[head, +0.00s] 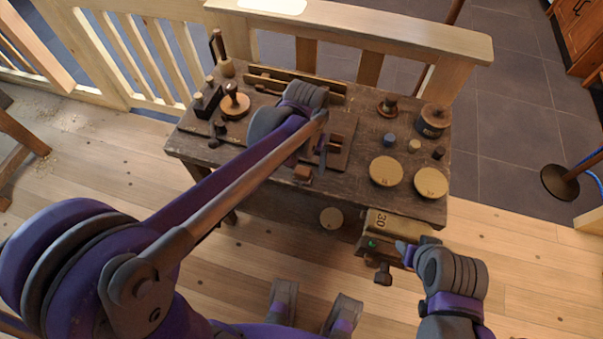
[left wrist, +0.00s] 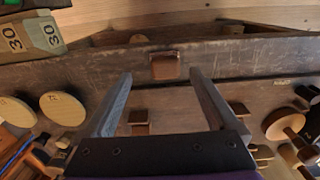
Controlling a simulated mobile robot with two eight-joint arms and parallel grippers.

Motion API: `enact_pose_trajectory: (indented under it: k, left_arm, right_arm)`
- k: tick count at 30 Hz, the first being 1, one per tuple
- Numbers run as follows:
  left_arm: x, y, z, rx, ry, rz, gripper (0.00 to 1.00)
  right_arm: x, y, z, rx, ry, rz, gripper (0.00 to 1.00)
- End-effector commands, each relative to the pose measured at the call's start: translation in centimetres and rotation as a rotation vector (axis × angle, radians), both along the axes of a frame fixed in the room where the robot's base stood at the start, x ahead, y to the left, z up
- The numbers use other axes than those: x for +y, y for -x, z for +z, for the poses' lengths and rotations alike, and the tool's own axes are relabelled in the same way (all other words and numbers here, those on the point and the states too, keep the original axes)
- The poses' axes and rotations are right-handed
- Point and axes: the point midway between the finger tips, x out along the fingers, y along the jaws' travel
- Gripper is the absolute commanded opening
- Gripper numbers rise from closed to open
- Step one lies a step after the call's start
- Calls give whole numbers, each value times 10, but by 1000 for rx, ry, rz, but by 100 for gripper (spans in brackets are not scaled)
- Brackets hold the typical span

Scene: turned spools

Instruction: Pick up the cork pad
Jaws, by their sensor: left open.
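A small brown block, which looks like the cork pad (head: 303,173), lies near the front edge of the dark wooden workbench (head: 240,150). In the left wrist view the cork pad (left wrist: 165,66) shows between and slightly beyond the fingertips, with gaps on both sides. My left gripper (head: 312,158) is open and empty above the bench; its fingers are spread in the left wrist view (left wrist: 161,76). My left arm hides part of the bench in the head view. My right gripper (head: 405,252) is beside a box marked 30, and its jaws are unclear.
The box marked 30 (head: 392,222) is at the bench's front right. Two round tan discs (head: 386,171) (head: 430,183) lie right of the pad. Spools (head: 235,103) and small dark pieces stand at the left. A dark jar (head: 433,120) stands at the back right.

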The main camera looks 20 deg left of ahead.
Motion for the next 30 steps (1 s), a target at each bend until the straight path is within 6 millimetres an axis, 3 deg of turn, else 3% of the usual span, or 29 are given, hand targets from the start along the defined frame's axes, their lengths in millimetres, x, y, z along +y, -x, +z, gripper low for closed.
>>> enact_pose_trajectory:
  k: [5,13,22,23,30]
  left_arm:
    - [2,-3,-14,-1,0,1,92]
    - [8,-9,-52,-1,0,0,92]
    - [8,-9,-57,-1,0,0,92]
    - [8,-9,-57,-1,0,0,91]
    - [8,-9,-57,-1,0,0,48]
  right_arm:
    - [0,0,-2,1,0,0,50]
    - [0,1,-7,2,0,0,50]
    - [0,1,-7,2,0,0,50]
    - [0,1,-7,2,0,0,50]
    - [0,1,-7,2,0,0,50]
